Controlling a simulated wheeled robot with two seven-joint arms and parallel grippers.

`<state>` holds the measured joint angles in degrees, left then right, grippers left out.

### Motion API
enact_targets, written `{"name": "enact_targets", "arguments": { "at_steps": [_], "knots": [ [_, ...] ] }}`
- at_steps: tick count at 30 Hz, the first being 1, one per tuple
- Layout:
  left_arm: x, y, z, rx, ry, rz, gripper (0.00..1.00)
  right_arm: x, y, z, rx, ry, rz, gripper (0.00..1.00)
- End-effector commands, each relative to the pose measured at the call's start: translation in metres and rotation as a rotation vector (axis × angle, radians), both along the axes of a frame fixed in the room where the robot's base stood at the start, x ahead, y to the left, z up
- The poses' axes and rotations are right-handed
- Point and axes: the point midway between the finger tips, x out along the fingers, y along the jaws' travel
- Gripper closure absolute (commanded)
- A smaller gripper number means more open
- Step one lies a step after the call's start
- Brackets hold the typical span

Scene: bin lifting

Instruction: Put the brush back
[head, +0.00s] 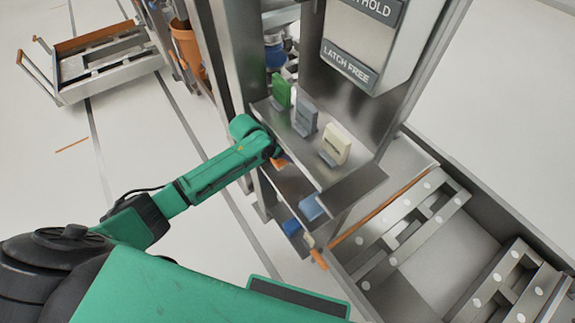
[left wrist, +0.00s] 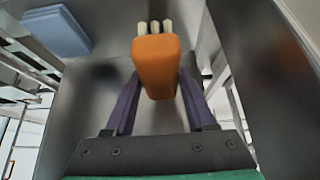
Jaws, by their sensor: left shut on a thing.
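The brush (left wrist: 156,66) has an orange body and pale bristle tufts at its far end. My left gripper (left wrist: 157,88) is shut on it, one purple finger on each side. A small orange part of the brush (head: 279,162) shows there, and the fingers are mostly hidden. In the wrist view, the brush is in front of a grey metal surface (left wrist: 95,80), but I cannot tell whether it touches it. My right gripper is not in view.
Green (head: 281,91), grey (head: 306,117) and cream (head: 336,144) blocks stand on the upper shelf. A blue pad (head: 313,206) lies lower, and also shows in the wrist view (left wrist: 57,32). An orange-ended object (head: 318,259) sits at the bottom. A metal rack (head: 410,225) stands right.

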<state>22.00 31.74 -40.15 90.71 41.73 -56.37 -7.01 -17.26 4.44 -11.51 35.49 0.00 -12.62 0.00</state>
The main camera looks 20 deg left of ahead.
Motion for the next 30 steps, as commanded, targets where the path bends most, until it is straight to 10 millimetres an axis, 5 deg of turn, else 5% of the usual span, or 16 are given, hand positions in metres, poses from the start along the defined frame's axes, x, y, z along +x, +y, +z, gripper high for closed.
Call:
{"name": "enact_targets", "arguments": {
  "at_steps": [12, 23, 24, 26, 30],
  "knots": [
    [0.0, -0.001, -0.068, -0.001, 0.001, 0.0, 0.89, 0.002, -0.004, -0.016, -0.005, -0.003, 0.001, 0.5],
    [0.006, -0.005, -0.073, -0.001, 0.0, 0.001, 0.89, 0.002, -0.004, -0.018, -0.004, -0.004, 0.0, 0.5],
    [0.005, -0.004, -0.073, -0.001, 0.0, 0.001, 0.37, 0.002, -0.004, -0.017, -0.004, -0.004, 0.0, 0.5],
    [0.005, -0.004, -0.073, -0.001, 0.0, 0.001, 0.14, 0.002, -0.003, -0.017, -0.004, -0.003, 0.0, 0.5],
    [0.005, -0.004, -0.073, 0.0, 0.0, 0.001, 0.14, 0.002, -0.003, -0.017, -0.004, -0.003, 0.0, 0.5]
  ]
}}
